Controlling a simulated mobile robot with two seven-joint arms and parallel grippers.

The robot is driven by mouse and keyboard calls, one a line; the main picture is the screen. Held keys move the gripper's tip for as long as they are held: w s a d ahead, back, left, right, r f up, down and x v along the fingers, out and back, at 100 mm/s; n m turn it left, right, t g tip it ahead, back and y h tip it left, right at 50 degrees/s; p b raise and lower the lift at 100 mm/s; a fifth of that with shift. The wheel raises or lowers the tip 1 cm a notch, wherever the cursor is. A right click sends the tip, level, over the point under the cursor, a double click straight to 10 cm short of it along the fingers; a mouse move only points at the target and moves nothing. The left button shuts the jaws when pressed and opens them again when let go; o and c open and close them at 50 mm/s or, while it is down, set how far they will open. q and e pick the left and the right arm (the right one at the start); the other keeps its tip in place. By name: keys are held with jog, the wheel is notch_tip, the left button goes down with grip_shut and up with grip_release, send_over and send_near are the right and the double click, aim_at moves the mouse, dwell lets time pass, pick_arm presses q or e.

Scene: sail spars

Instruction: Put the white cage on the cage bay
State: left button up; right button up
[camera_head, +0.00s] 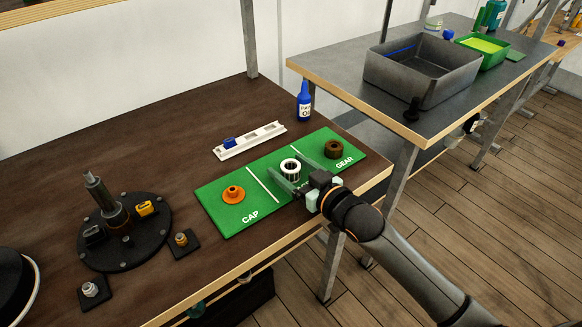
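The white cage (290,168), a small ribbed ring, stands in the middle section of the green mat (224,211). This section is the cage bay, between the sections marked CAP and GEAR; its label is mostly hidden by my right gripper. My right gripper (290,166) reaches in from the lower right, low over the mat. Its fingers are spread, one on each side of the cage, and look slightly apart from it. Contact is hard to tell at this size. My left gripper is not in view.
An orange cap (233,194) sits in the CAP section and a brown gear (333,149) in the GEAR section. A white rail (250,141) and blue bottle (304,102) stand behind the mat. A black round fixture with a post (122,239) is at left. A grey bin (424,70) stands on the other table.

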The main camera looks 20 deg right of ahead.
jog(key=shift+r, duration=0.1)
jog(key=shift+s, duration=0.15)
jog(key=v, duration=1.1)
jog(key=shift+s+d, duration=0.15)
jog(key=shift+s, duration=0.2)
